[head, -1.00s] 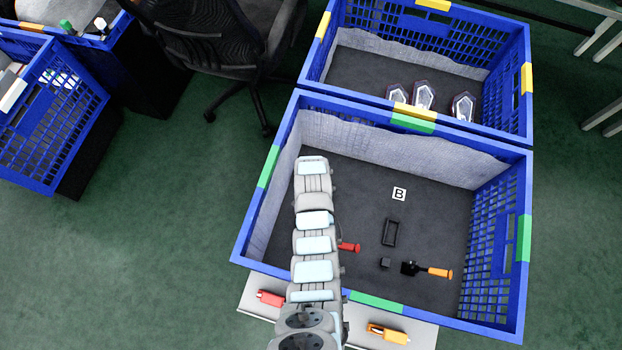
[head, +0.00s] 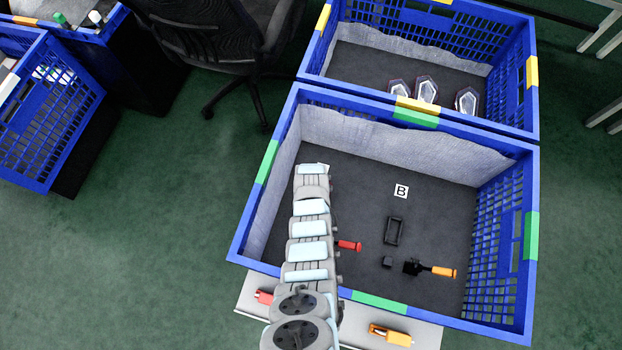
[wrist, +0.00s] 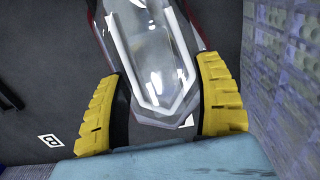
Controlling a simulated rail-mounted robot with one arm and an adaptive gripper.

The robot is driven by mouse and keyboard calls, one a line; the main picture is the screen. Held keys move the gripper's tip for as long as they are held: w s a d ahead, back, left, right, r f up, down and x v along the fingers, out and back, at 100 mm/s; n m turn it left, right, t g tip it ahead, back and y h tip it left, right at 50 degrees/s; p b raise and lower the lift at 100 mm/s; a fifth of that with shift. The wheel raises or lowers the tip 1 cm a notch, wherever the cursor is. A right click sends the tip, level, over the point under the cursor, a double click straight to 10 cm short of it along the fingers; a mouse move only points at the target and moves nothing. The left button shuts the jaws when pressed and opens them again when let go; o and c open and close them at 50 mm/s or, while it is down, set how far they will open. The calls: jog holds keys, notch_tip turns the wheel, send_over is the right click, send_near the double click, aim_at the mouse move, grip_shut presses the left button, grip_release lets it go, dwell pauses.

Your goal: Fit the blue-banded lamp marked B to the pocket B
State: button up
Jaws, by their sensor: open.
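A clear, faceted lamp (wrist: 155,45) with dark red edges lies between the two yellow fingers of my gripper (wrist: 160,72) in the wrist view. The fingers are apart, one on each side of it, and I cannot tell whether they touch it. No blue band or letter shows on this lamp. A white label B (head: 401,191) is on the dark crate floor. It also shows in the wrist view (wrist: 50,141). A black rectangular pocket frame (head: 394,231) lies in front of the label. In the head view my arm hides my gripper and this lamp.
The blue crate (head: 237,228) has high walls around the work area. Behind it, another blue crate (head: 535,100) holds three clear lamps (head: 426,90). A red-handled item (head: 349,245), a black block (head: 387,262) and an orange-handled tool (head: 443,271) lie near the pocket frame.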

dwell(0.3)
jog(key=shift+f, duration=0.1)
grip_shut()
